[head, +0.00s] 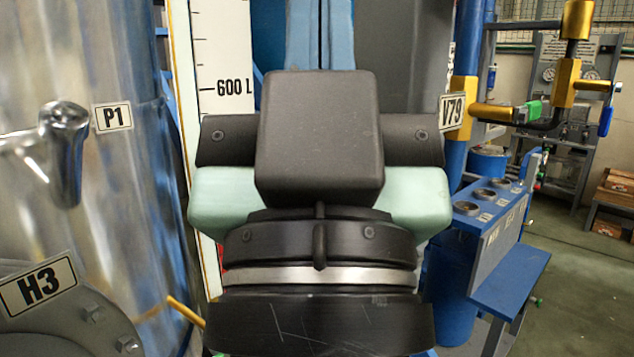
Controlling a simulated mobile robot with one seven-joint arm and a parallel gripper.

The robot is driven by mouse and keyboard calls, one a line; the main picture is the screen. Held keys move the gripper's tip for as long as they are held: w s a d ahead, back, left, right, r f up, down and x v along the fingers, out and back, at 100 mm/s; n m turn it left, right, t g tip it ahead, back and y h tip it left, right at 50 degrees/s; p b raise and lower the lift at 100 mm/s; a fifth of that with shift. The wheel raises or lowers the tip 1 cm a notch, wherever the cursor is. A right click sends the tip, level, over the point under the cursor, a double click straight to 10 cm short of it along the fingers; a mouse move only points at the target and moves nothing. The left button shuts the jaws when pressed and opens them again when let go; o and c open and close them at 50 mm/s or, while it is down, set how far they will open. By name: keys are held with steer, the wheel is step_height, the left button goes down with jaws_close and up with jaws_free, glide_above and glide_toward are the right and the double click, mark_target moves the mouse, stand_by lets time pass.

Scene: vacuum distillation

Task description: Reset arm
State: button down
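My arm's end fills the middle of the head view. It shows as a black block with black side bars, pale green parts and a silver band. My gripper (320,137) seems to be this dark block, seen close up. I cannot make out its two fingers, so its opening is not clear. I see nothing held. What lies directly behind my arm is hidden.
A metal tank (90,190) labelled P1 (113,117) stands at left, with a metal handle (65,150) and an H3 plate (38,287). A 600 L scale (220,60) is behind.

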step_height(320, 180, up, 16)
steer(key=p, duration=1.6)
steer(key=shift+r, duration=0.15)
steer(key=shift+w+a, duration=0.1)
